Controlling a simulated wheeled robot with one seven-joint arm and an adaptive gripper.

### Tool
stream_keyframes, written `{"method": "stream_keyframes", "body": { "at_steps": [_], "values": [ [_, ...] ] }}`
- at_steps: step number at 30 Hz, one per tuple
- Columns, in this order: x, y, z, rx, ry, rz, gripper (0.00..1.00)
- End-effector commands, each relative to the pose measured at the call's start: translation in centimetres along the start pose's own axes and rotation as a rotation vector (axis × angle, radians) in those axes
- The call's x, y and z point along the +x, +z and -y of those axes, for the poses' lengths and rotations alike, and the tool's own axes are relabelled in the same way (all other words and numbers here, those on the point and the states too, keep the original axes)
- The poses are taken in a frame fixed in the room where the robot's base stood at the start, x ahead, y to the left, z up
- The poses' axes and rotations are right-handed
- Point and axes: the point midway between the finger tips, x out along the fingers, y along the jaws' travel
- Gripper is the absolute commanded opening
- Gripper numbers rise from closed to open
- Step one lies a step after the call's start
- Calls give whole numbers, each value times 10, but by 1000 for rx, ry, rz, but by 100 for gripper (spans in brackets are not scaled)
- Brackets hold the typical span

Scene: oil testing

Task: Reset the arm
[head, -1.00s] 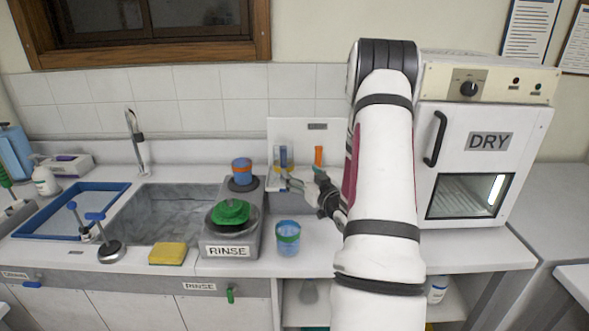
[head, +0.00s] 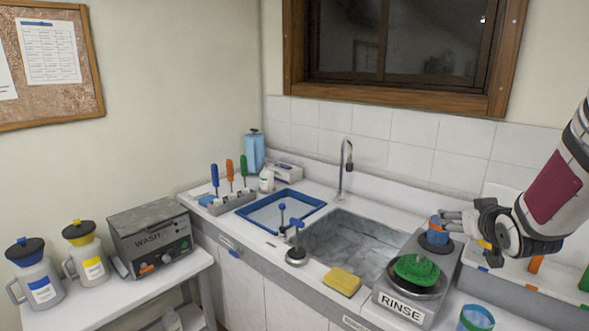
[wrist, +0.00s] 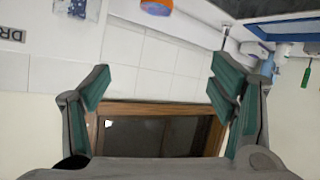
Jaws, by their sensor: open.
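My gripper (head: 447,222) is at the right of the head view, at the end of my white arm. It points left and appears beside or in front of an orange and blue container (head: 437,231). In the wrist view my gripper (wrist: 160,80) is open, its teal-padded fingers wide apart with nothing between them. Behind them are the tiled wall (wrist: 150,62) and the window (wrist: 155,135). The head view cannot settle whether the gripper touches the container.
The rinse station (head: 405,305) holds a green item (head: 416,268). A yellow sponge (head: 342,281), the sink (head: 345,246) and a blue-rimmed tray (head: 318,203) lie left of it. A blue cup (head: 476,318) stands at the lower right. A wash unit (head: 150,240) stands at left.

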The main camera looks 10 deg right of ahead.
Motion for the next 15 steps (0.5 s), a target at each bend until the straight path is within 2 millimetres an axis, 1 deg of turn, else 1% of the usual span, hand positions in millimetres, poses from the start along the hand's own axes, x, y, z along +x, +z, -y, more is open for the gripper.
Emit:
{"method": "stream_keyframes", "body": {
  "at_steps": [1, 5, 6, 8, 10, 14, 15],
  "values": [
    [-15, -13, 15, -12, -7, 22, 78],
    [-56, -24, 49, -23, -23, 115, 78],
    [-70, -26, 59, -24, -31, 145, 78],
    [-92, -27, 74, -25, -45, 187, 78],
    [-120, -26, 92, -27, -67, 236, 78],
    [-175, -16, 123, -29, -122, 330, 78],
    [-193, -12, 132, -29, -143, 360, 78]
  ]
}}
